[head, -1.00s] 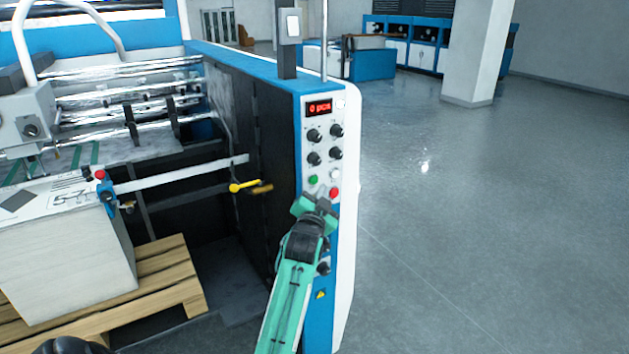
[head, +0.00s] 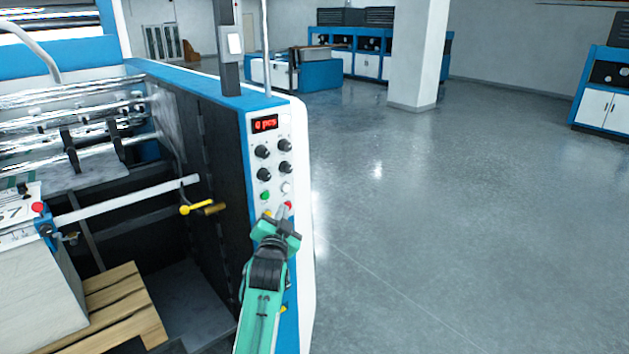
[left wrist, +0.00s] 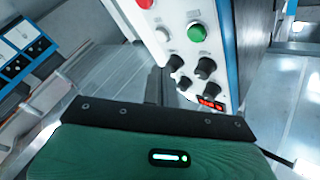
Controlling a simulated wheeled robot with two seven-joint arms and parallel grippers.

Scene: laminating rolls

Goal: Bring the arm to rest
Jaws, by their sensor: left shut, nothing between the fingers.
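My left arm, green with a dark wrist, reaches up in the head view to the control panel (head: 273,150) of the laminating machine. My left gripper (head: 278,213) is shut and empty, its fingertips just below the panel's buttons. The red button (head: 288,205) is right by the fingertips; I cannot tell whether they touch it. The green button (head: 265,195) is up and to the left. The left wrist view shows the red button (left wrist: 145,3), the green button (left wrist: 197,32) and several black knobs, beyond my green gripper housing. My right gripper is not in view.
A yellow-ended lever (head: 195,209) sticks out left of the panel. A paper stack (head: 50,300) stands on a wooden pallet (head: 125,305) at lower left. Right of the machine the grey floor (head: 450,230) is clear as far as a white pillar (head: 418,55) and blue-and-white cabinets (head: 600,90).

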